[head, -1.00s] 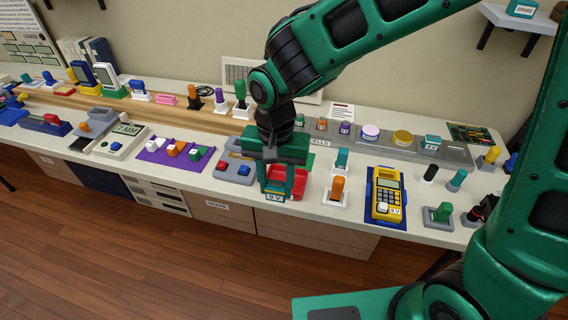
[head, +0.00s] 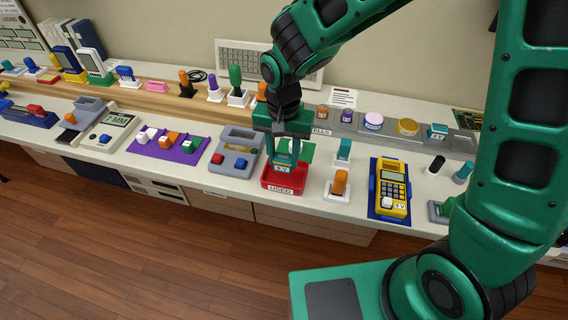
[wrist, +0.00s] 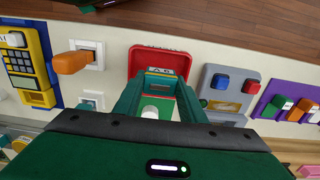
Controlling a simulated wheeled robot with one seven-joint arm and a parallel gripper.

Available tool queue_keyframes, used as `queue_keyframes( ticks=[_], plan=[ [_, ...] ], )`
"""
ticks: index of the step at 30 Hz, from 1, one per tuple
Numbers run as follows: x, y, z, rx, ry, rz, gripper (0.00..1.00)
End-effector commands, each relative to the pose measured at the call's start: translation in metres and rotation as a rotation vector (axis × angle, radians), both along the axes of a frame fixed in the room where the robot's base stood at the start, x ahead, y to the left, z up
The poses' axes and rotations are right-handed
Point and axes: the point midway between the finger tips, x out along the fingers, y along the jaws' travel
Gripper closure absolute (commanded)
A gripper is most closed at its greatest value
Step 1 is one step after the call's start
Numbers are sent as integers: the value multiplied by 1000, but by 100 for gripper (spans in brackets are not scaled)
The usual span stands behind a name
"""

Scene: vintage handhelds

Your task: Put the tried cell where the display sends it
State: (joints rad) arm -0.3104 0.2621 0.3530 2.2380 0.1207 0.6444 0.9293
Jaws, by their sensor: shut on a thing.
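My gripper (head: 284,158) is shut on a small cell (head: 283,169) with a white label, whose lettering is too small to read surely. The cell is above the red tray (head: 284,192) marked USED; I cannot tell whether it touches the tray floor. In the wrist view the cell's label (wrist: 160,71) shows between the finger ends, in front of the red tray (wrist: 165,52). The yellow tester (head: 391,190) lies on a blue base to the right, with a white key and a small voltage label. Its screen (head: 393,166) is unreadable from here.
A green tray (head: 308,149) is partly hidden behind the red one. An orange-handled switch (head: 338,185) and a teal piece (head: 344,150) stand just right. A grey unit with red and blue buttons (head: 236,150) stands left. Jars line the shelf behind.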

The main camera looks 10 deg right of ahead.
Motion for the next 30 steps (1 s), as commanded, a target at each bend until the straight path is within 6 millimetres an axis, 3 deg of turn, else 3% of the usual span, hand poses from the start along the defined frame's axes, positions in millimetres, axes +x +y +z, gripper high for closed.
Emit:
queue_keyframes(
  ticks=[8,16,27,28,30],
  plan=[
    [12,-7,-13,0,0,1,95],
    [11,-7,-46,-2,2,0,95],
    [12,-6,-51,0,0,0,95],
    [12,-6,-51,0,0,0,58],
    [12,-6,-50,0,0,0,44]
  ],
)
